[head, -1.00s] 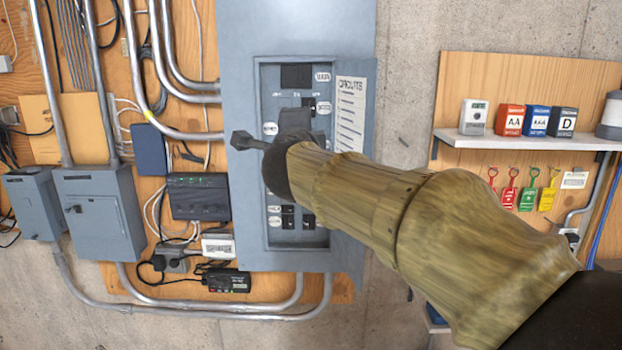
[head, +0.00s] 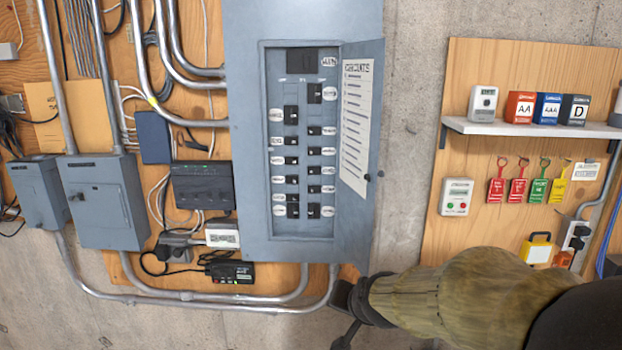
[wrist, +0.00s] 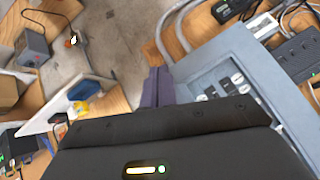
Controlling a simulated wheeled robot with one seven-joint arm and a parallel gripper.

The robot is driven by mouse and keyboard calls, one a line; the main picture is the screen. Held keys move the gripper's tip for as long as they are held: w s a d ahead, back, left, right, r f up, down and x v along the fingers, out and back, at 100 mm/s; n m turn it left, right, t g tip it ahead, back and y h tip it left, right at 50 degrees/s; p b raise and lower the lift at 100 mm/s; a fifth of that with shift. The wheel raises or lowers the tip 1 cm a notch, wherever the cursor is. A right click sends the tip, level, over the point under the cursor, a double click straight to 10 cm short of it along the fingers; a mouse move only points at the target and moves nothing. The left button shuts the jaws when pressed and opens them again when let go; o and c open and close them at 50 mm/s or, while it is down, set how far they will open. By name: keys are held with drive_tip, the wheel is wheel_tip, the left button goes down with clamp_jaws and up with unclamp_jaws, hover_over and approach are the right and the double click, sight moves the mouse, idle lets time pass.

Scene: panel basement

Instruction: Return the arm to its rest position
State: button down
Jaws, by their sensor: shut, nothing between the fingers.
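My arm reaches in from the lower right of the head view. My gripper (head: 345,312) is at the bottom, below and in front of the open breaker panel (head: 232,150), and looks small and dark there. In the wrist view my gripper's fingers (wrist: 157,87) show as a narrow purplish pair held together with nothing between them. The panel also shows in the wrist view (wrist: 222,72), to the right of the fingers. I cannot tell the exact gap between my gripper and the panel.
The panel door (head: 362,215) stands open on the right. A shelf (head: 530,128) with several battery boxes and a board of hanging coloured tags (head: 517,190) are farther right. Grey boxes (head: 105,210) and metal conduits (head: 200,303) are at left. Bare concrete (head: 410,130) separates panel and board.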

drive_tip(key=s+d+f+n+g+h+b, duration=0.1)
drive_tip(key=s+d+f+n+g, duration=0.2)
drive_tip(key=s+f, duration=1)
drive_tip(key=s+d+g, duration=0.2)
drive_tip(key=d+g, duration=0.1)
drive_tip(key=d, duration=0.1)
drive_tip(key=shift+d+f+n+h, duration=0.15)
drive_tip(key=shift+d+n+h, duration=0.15)
drive_tip(key=shift+n+h, duration=0.1)
drive_tip(key=shift+d, duration=0.1)
